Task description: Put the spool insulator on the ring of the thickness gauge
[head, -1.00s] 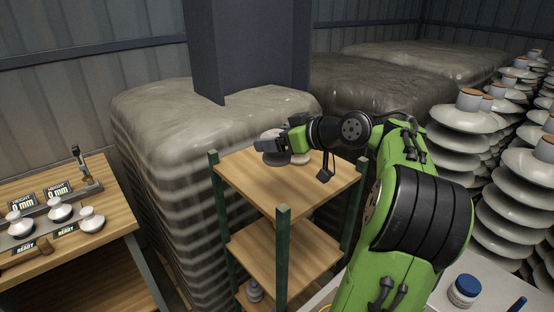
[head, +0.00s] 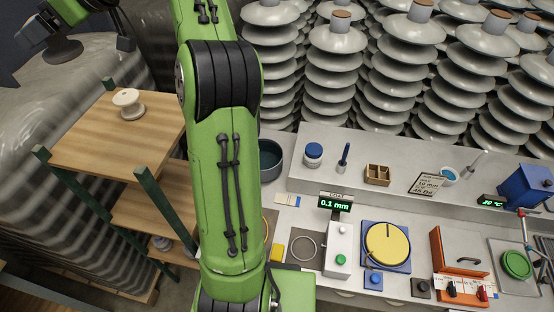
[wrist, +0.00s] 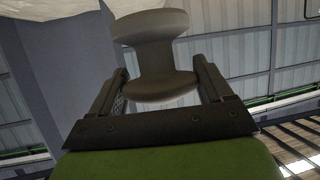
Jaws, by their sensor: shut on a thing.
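My gripper (head: 48,36) is at the upper left of the head view, high above the wooden shelf. The held spool insulator (head: 64,52) looks dark in the head view. The thickness gauge (head: 338,248) is a white unit with a green button and a display reading 0.1 mm. Its thin pale ring (head: 303,248) lies on a dark square pad to its left, with nothing on it.
A second, white spool (head: 127,104) stands on the wooden shelf (head: 80,140). Right of the ring are a yellow round plate (head: 388,244) and an orange fixture (head: 446,262). Tall insulator stacks (head: 340,70) stand behind the bench.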

